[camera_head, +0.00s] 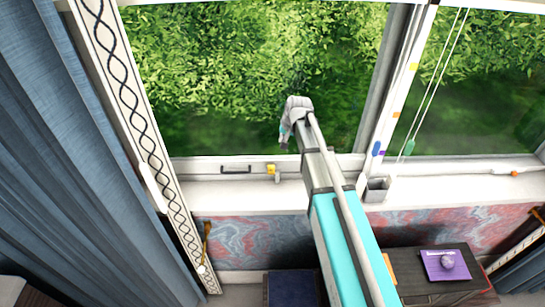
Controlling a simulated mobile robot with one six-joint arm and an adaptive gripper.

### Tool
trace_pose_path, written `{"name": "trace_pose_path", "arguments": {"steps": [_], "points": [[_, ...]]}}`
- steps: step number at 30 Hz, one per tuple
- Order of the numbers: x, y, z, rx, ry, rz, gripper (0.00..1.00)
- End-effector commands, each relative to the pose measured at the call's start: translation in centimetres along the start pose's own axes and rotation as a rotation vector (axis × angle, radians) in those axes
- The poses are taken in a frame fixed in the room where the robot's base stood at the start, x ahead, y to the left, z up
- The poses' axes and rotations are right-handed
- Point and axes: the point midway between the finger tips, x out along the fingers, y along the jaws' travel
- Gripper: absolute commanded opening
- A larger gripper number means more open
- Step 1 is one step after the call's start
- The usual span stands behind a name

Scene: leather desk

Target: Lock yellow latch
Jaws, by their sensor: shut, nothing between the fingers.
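The yellow latch (271,169) is a small yellow piece on the white bottom rail of the left window. Its exact position, locked or unlocked, is too small to tell. My arm reaches up from the bottom of the picture towards the window. My gripper (284,146) hangs at the arm's far end, pointing down, and appears above and slightly right of the latch in the picture. It is shut and empty. A gap shows between the gripper and the latch, and how far apart they are in depth is unclear.
A grey open box (377,188) stands on the sill at right. A blue curtain (70,150) hangs at left. A dark desk (430,275) with a purple item (438,263) is at lower right.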

Motion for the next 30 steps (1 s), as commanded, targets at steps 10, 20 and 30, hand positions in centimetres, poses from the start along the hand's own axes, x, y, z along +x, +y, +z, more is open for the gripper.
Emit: {"name": "trace_pose_path", "arguments": {"steps": [10, 20, 30], "points": [[0.0, 0.1, 0.0, 0.001, 0.001, 0.0, 0.0], [1.0, 0.2, 0.0, 0.001, 0.001, 0.0, 0.0], [3.6, 0.2, 0.0, 0.001, 0.001, 0.001, 0.0]]}}
